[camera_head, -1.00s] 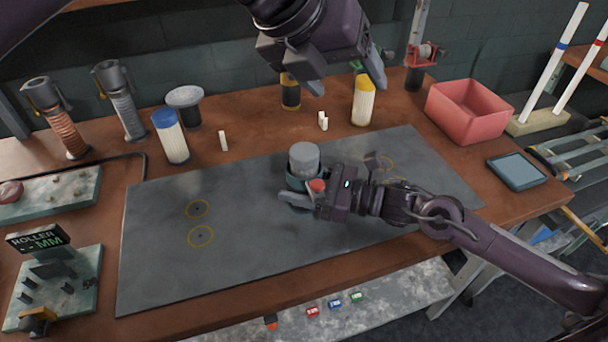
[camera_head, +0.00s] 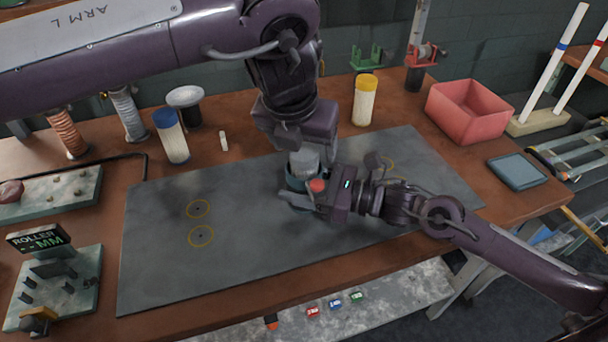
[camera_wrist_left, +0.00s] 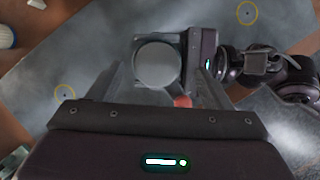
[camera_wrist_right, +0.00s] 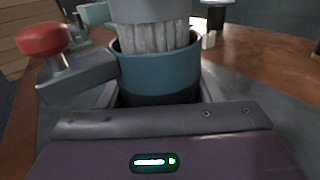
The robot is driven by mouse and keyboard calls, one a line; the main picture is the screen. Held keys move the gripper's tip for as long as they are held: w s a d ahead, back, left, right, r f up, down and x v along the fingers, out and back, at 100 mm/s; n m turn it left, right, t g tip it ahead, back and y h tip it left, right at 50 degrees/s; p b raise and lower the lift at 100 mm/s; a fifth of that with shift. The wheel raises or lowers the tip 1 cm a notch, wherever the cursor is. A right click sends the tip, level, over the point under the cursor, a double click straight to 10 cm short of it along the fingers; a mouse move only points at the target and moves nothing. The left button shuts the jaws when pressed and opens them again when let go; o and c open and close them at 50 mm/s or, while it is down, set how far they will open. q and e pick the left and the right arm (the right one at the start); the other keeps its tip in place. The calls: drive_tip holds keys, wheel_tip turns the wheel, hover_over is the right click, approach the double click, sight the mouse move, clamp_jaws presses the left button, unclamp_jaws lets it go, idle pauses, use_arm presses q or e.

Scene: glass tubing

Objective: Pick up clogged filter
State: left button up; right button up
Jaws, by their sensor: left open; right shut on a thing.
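The clogged filter is a grey-capped cylinder (camera_head: 304,160) with dirty, pleated sides. It stands upright in a teal cup-shaped housing (camera_head: 296,183) on the grey mat; the right wrist view shows the pleats (camera_wrist_right: 155,37) rising above the housing rim (camera_wrist_right: 160,72). My right gripper (camera_head: 312,202) is shut on the housing from the right. My left gripper (camera_wrist_left: 158,85) is open above, pointing down. In the left wrist view its fingers lie on either side of the filter's round cap (camera_wrist_left: 158,64).
A yellow-capped filter (camera_head: 364,100), blue-capped filter (camera_head: 171,136) and red bin (camera_head: 467,111) stand behind the mat. The left part of the mat (camera_head: 240,250) is clear.

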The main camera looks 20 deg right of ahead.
sight(304, 150)
use_arm(q)
drive_tip(key=x, duration=0.3)
drive_tip(key=shift+w+f, duration=0.3)
drive_tip(key=c, duration=1.5)
drive_tip(key=shift+o, duration=0.2)
drive_tip(key=shift+r, duration=0.1)
wheel_tip(304, 150, up, 18)
use_arm(e)
drive_tip(key=o, duration=1.1)
drive_tip(key=shift+o, duration=0.2)
